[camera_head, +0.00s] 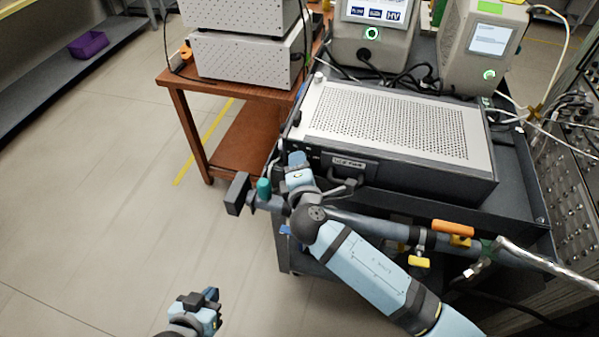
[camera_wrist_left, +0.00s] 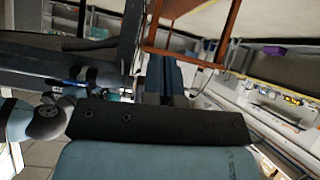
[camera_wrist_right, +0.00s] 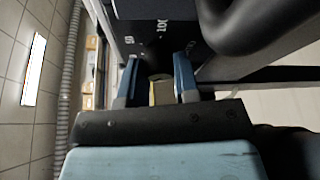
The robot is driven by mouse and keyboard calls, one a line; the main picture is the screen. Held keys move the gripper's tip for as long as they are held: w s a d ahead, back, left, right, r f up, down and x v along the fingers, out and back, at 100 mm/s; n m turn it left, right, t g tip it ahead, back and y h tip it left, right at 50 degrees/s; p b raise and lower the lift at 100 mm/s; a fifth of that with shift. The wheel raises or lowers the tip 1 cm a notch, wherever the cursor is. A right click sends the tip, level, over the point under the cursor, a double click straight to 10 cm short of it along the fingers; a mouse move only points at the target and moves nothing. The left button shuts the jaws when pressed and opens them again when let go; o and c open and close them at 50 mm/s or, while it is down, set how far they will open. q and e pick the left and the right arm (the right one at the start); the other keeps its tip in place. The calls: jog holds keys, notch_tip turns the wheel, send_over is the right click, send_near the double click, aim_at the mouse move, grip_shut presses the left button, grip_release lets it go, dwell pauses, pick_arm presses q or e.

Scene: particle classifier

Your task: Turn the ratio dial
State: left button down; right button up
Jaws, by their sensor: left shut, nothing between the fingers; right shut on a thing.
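My right gripper (camera_head: 297,162) reaches the left end of the dark front of a grey box unit (camera_head: 400,112) with a perforated lid. In the right wrist view, its blue fingers (camera_wrist_right: 157,82) are shut on a small beige knob (camera_wrist_right: 161,92), seemingly the ratio dial, in front of a dark panel with white lettering. My left gripper (camera_head: 208,300) is low at the bottom of the head view, away from the unit. In the left wrist view, its blue fingers (camera_wrist_left: 164,78) are together and empty.
The unit sits on a dark cart (camera_head: 520,205). Two screened instruments (camera_head: 372,40) stand behind it with loose cables. A brown wooden table (camera_head: 235,88) carries stacked white boxes at the left. A pipe with coloured valves (camera_head: 453,228) runs at the right. The floor at left is free.

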jog(key=shift+f+m+b, duration=0.1)
jog(key=shift+m+b, duration=0.4)
jog(key=shift+b, duration=0.15)
jog(key=o, duration=0.6)
jog(key=shift+o, duration=0.2)
